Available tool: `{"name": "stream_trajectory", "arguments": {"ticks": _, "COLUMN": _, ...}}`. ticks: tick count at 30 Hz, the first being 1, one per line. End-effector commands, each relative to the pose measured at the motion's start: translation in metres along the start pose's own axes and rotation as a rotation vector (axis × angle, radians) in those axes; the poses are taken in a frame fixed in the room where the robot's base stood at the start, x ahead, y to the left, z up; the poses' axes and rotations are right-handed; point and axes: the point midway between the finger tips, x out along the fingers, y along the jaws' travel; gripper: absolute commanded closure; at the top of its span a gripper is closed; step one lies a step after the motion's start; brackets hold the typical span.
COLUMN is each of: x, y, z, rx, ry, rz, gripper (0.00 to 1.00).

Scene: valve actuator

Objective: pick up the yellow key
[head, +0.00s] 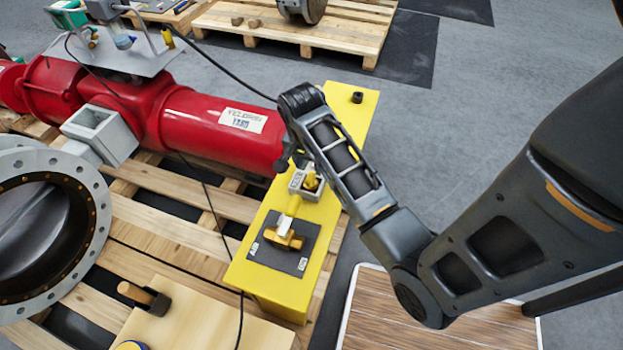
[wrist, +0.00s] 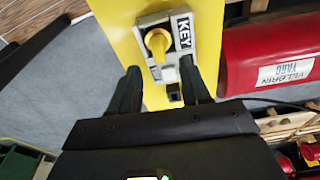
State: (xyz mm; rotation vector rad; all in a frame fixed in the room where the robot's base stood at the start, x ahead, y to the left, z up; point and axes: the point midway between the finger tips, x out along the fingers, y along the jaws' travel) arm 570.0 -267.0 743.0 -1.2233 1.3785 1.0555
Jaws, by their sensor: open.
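The yellow key (head: 311,182) sits in a light grey switch box (head: 297,187) on top of the yellow stand, partly beside my arm in the head view. My gripper (wrist: 160,78) is open and empty. Its two dark fingers are apart, and the key appears beyond their tips, roughly between them in the picture. I see no contact with the key. In the head view my arm hides most of the gripper.
The yellow stand (head: 262,283) also carries a yellow-handled valve (head: 288,238) on a dark plate. A red actuator cylinder (head: 200,125) lies close beside the stand. A hammer (head: 145,297) rests on a wooden surface at the lower left. Open grey floor (head: 470,110) lies to the right.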

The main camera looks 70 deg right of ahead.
Motion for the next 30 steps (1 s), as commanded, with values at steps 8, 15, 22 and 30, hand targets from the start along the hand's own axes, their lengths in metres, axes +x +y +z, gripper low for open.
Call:
{"name": "stream_trajectory", "arguments": {"ticks": 8, "x": 0.033, "y": 0.002, "z": 0.001, "rx": -0.002, "ry": -0.002, "rz": 0.001, "gripper": 0.53}}
{"name": "stream_trajectory", "arguments": {"ticks": 15, "x": 0.058, "y": 0.002, "z": 0.002, "rx": -0.003, "ry": 0.000, "rz": -0.001, "gripper": 0.53}}
{"name": "stream_trajectory", "arguments": {"ticks": 22, "x": 0.060, "y": 0.002, "z": 0.002, "rx": -0.004, "ry": 0.001, "rz": -0.003, "gripper": 0.53}}
{"name": "stream_trajectory", "arguments": {"ticks": 30, "x": 0.060, "y": 0.002, "z": 0.002, "rx": -0.004, "ry": 0.001, "rz": -0.003, "gripper": 0.77}}
